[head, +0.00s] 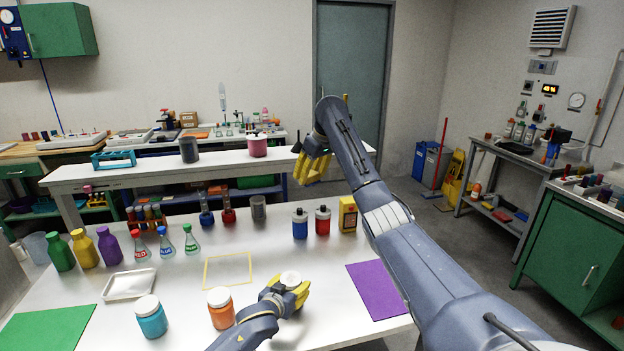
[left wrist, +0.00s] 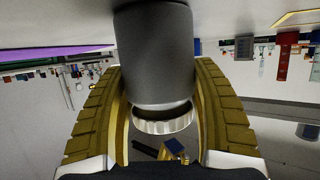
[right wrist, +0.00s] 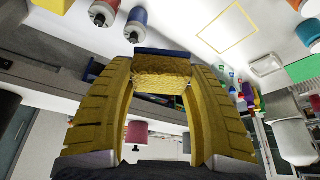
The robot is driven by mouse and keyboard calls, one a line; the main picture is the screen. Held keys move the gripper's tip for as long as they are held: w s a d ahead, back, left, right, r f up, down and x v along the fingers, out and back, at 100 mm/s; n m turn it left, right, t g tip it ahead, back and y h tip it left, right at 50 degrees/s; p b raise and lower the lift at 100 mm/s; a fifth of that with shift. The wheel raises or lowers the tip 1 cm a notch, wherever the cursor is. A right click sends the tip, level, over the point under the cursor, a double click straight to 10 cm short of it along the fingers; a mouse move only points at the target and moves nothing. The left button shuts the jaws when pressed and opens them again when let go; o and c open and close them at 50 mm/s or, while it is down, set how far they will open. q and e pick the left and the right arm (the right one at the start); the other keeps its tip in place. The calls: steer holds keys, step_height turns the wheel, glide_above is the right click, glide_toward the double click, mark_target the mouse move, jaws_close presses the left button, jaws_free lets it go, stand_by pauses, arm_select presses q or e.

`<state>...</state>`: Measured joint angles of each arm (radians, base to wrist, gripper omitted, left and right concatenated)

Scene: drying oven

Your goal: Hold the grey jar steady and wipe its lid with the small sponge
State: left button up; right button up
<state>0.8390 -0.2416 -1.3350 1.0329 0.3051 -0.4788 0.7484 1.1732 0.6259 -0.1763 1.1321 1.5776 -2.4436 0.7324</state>
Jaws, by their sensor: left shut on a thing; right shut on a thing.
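The grey jar (left wrist: 155,55) with its white ribbed lid (left wrist: 162,123) is between the yellow fingers of my left gripper (head: 291,288), which is shut on it. In the head view only the white lid (head: 291,279) shows clearly; the fingers and arm hide most of the body. My right gripper (head: 312,168) is raised beyond the jar, toward the back edge of the table. It is shut on the small sponge (right wrist: 162,72), yellow with a dark blue side, in the right wrist view. I cannot make the sponge out in the head view.
An orange jar (head: 221,308) and a teal jar (head: 151,317) stand left of my left gripper. A yellow outlined square (head: 228,270) is empty. A purple mat (head: 377,289) lies to the right. Bottles, including a red one (head: 323,222), line the back of the table (head: 180,278).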

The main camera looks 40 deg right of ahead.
steer(key=s+a+f+m, duration=0.1)
steer(key=s+a+f, duration=1.2)
steer(key=a, duration=0.2)
steer(key=shift+s+f, duration=0.25)
steer(key=shift+f, duration=0.15)
